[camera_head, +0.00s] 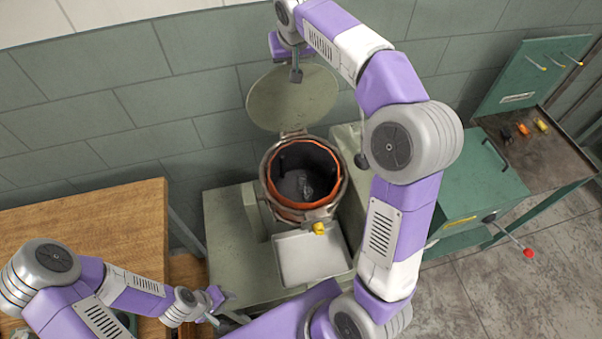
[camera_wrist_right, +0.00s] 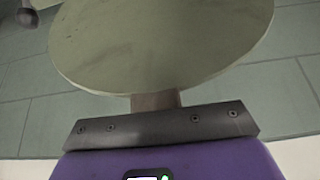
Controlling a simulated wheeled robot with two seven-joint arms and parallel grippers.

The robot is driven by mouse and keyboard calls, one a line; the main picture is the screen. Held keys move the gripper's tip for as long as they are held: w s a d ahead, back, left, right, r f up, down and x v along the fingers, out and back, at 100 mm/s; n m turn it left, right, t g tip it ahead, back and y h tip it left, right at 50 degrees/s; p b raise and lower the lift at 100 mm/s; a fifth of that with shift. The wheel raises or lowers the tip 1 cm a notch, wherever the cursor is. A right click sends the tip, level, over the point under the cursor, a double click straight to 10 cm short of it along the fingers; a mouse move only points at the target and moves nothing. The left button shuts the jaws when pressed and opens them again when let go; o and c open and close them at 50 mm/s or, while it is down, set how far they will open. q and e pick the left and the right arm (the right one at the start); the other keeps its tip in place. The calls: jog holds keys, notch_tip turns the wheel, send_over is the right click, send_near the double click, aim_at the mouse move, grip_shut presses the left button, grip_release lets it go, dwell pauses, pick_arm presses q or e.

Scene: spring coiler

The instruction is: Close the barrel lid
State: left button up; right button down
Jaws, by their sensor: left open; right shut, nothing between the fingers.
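The round grey-green barrel lid (camera_head: 290,100) stands raised on its hinge behind the barrel, and the barrel's opening is uncovered. The barrel (camera_head: 304,179) has an orange inner rim and a dark inside with something small and grey at the bottom. My right gripper (camera_head: 296,76) is shut and empty, at the upper part of the lid; I cannot tell whether it touches. In the right wrist view the lid (camera_wrist_right: 160,45) fills the top, just beyond the gripper (camera_wrist_right: 157,102). My left gripper (camera_head: 220,305) is open and empty at the lower left, away from the barrel.
A light tray (camera_head: 311,258) and a yellow latch-like part (camera_head: 318,228) are at the barrel's front. A wooden table (camera_head: 90,225) stands left. A green bench (camera_head: 480,185) with a red-knobbed lever (camera_head: 528,252) stands right. The tiled wall is close behind the lid.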

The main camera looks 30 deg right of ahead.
jog(key=shift+s+a, duration=0.1)
jog(key=shift+s, duration=0.35)
jog(key=s+b, duration=0.1)
jog(key=s+a+b, duration=0.1)
jog(key=s, duration=0.1)
jog(key=s+b, duration=0.1)
jog(key=b, duration=0.1)
jog(key=shift+s+a+f, duration=0.2)
jog(key=shift+s+f, duration=0.1)
jog(key=shift+s, duration=0.05)
